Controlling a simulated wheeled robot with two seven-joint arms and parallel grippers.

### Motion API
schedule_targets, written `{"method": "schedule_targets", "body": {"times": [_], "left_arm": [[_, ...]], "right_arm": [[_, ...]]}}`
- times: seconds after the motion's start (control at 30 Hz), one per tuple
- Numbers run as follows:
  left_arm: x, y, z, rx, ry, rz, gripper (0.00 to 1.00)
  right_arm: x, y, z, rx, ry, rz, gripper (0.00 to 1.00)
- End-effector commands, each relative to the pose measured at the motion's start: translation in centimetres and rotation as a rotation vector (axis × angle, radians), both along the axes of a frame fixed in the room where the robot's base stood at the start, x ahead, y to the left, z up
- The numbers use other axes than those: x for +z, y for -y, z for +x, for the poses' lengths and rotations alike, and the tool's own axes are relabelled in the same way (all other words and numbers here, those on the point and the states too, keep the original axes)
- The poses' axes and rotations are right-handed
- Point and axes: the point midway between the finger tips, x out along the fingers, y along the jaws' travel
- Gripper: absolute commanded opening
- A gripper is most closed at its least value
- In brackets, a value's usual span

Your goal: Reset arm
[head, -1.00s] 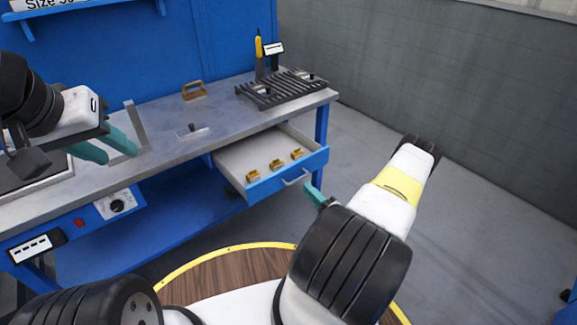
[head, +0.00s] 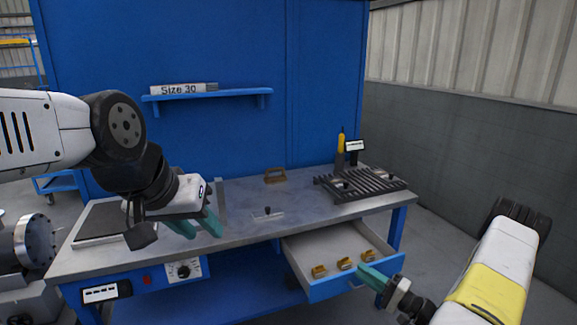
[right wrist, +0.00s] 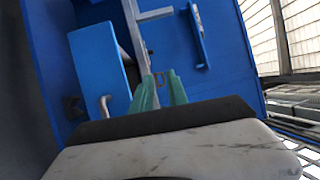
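My left gripper (head: 196,227) hangs over the left part of the metal workbench (head: 240,232). Its two teal fingers are apart with nothing visible between them. My right gripper (head: 372,278) shows at the front right corner of the open drawer (head: 318,243); whether it touches the drawer front I cannot tell. In the right wrist view its two teal fingers (right wrist: 159,92) are apart and appear empty, pointing toward the blue bench structure.
Several small brass-coloured pieces (head: 344,263) lie in the drawer. A dark slatted rack (head: 358,185) stands at the bench's right end, with a yellow-handled tool (head: 341,145) behind it. A brown handle-shaped piece (head: 275,176) lies at the back. A blue shelf (head: 207,94) is above.

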Motion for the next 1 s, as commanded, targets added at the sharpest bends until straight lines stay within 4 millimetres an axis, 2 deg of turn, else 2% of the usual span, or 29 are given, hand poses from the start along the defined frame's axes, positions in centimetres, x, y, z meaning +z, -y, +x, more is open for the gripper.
{"method": "schedule_targets", "body": {"times": [0.03,0.2,0.37,0.5,0.7,0.87,1.0], "left_arm": [[0.0,0.0,0.0,0.0,0.0,0.0,0.36],[0.0,0.0,0.0,0.0,0.0,0.0,0.36],[0.0,0.0,0.0,0.0,0.0,0.0,0.36],[0.0,0.0,0.0,0.0,0.0,0.0,0.36],[0.0,0.0,0.0,0.0,0.0,0.0,0.36],[0.0,0.0,0.0,0.0,0.0,0.0,0.36],[0.0,0.0,0.0,0.0,0.0,0.0,0.36]], "right_arm": [[2.7,-1.5,0.2,0.093,-0.007,-0.031,0.2],[9.6,-6.4,-1.4,0.374,-0.088,-0.147,0.2],[14.8,-10.2,-4.3,0.581,-0.176,-0.313,0.2],[18.4,-12.5,-7.6,0.704,-0.248,-0.495,0.2],[22.5,-14.2,-12.4,0.775,-0.329,-0.789,0.2],[25.3,-14.2,-15.7,0.737,-0.357,-1.029,0.2],[27.5,-13.6,-18.2,0.643,-0.345,-1.222,0.2]]}}
